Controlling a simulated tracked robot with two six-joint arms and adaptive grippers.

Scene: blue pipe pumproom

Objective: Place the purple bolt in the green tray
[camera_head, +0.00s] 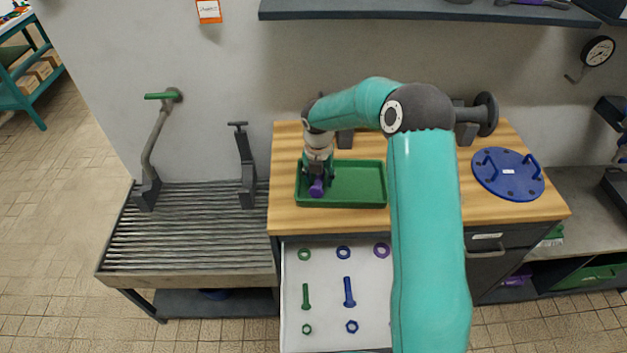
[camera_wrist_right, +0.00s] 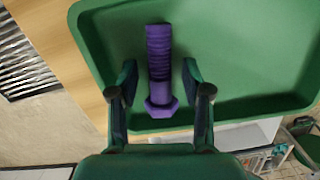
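The purple bolt (camera_head: 317,188) shows within the left part of the green tray (camera_head: 360,183) in the head view. In the right wrist view, the purple bolt (camera_wrist_right: 159,65) lies over the green tray (camera_wrist_right: 240,60), with its hex head toward my gripper. My right gripper (camera_head: 318,177) is above the tray's left part. In the wrist view, the right gripper's fingers (camera_wrist_right: 160,80) stand on either side of the bolt with a gap at each side, so it is open. I cannot tell whether the bolt rests fully on the tray floor. My left gripper is not in view.
The open white drawer (camera_head: 325,270) below the wooden worktop (camera_head: 283,190) holds green and blue bolts, nuts and several rings. A blue flange (camera_head: 508,174) lies at the right. A slatted sink (camera_head: 190,235) is at the left. A dark shelf (camera_head: 420,10) hangs above.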

